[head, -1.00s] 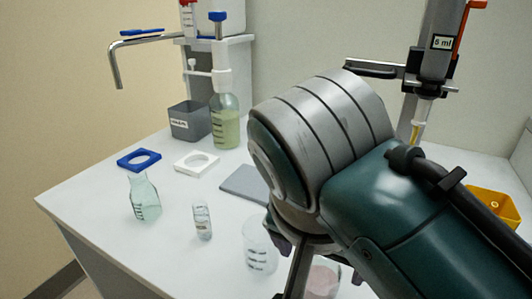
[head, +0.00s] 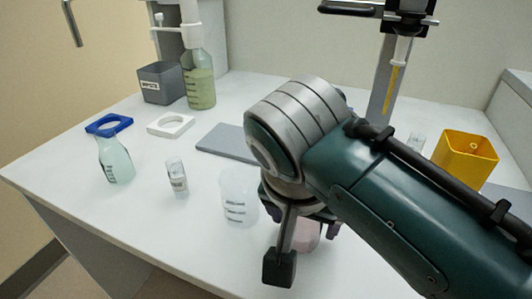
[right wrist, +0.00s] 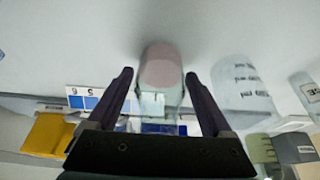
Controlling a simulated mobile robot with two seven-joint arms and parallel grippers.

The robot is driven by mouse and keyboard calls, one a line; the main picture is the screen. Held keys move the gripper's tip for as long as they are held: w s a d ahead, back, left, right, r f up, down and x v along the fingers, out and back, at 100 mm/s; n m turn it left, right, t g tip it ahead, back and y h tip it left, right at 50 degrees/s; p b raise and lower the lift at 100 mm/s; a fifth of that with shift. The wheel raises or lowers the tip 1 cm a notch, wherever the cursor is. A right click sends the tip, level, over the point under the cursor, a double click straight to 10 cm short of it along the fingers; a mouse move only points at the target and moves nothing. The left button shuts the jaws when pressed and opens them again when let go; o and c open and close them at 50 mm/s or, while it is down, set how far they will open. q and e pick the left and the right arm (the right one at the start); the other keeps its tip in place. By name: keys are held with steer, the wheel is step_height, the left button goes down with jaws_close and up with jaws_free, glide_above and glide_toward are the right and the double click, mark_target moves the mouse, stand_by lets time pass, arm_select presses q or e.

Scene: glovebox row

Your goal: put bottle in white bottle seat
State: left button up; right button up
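The white bottle seat (head: 171,125) is a flat square with a round hole; it lies empty on the bench in the head view. A clear glass vessel with pink content (head: 306,238) stands at the front, partly hidden by my right gripper (head: 300,250). In the right wrist view this vessel (right wrist: 160,72) shows between the two fingers of my right gripper (right wrist: 158,78), which are apart and not closed on it. A conical flask (head: 115,160) and a small labelled vial (head: 177,178) stand to the left. I cannot tell which one is the task's bottle. My left gripper is out of view.
A blue seat (head: 109,123) lies left of the white one. A beaker (head: 238,197) stands close left of my right gripper. A grey pad (head: 222,139), grey bin (head: 162,84), green-liquid bottle (head: 200,90) and yellow bin (head: 466,155) are farther back. The front left bench is clear.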

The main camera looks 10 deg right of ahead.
steer(key=c, duration=1.2)
jaws_close()
steer(key=shift+r, duration=0.15)
